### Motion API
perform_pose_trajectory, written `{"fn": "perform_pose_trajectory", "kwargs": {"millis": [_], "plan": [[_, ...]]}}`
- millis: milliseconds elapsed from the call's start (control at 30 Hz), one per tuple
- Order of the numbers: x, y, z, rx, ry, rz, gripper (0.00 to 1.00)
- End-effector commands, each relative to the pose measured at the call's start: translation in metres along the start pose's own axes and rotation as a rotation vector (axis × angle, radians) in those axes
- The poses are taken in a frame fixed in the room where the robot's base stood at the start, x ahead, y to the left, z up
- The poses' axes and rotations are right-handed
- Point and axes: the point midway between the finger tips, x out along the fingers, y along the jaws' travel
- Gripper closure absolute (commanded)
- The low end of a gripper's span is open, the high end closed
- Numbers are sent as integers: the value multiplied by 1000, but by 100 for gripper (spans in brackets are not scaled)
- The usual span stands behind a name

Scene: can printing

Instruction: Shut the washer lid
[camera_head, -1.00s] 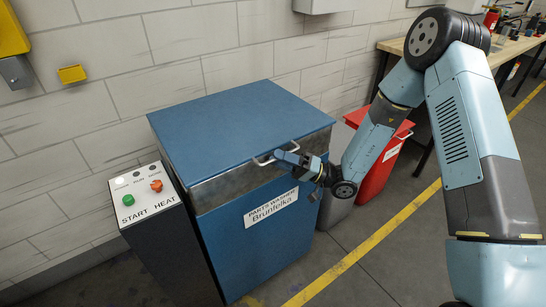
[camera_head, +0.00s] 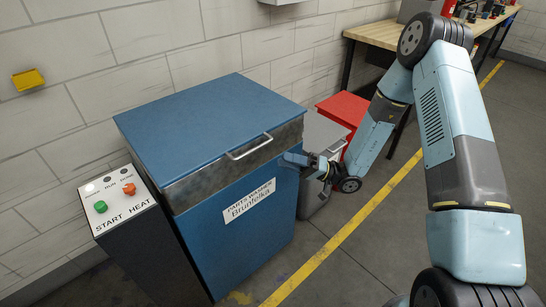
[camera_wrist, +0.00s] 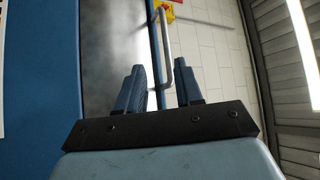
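The blue parts washer (camera_head: 225,220) stands against the wall, with a name label on its front. Its blue lid (camera_head: 205,120) lies flat over the top, above a bare-metal front band, and looks shut. The lid's handle (camera_head: 249,148) sticks out at the front edge; it also shows in the wrist view (camera_wrist: 166,50). My gripper (camera_head: 292,160) is beside the washer's front right corner, to the right of the handle and a little lower.
A control box (camera_head: 125,198) with START and HEAT buttons stands left of the washer. A grey bin (camera_head: 318,135) and a red bin (camera_head: 345,108) stand to the right. A wooden workbench (camera_head: 375,28) is behind. Open floor with a yellow line (camera_head: 345,232) lies in front.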

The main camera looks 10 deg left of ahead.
Motion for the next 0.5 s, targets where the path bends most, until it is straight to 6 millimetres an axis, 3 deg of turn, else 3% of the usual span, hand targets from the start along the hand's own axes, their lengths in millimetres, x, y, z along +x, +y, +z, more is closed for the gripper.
{"fn": "perform_pose_trajectory", "kwargs": {"millis": [200, 500], "plan": [[-24, 1, 0, 0, 2, 1, 64], [-29, 0, 0, 0, 0, 0, 64]]}}
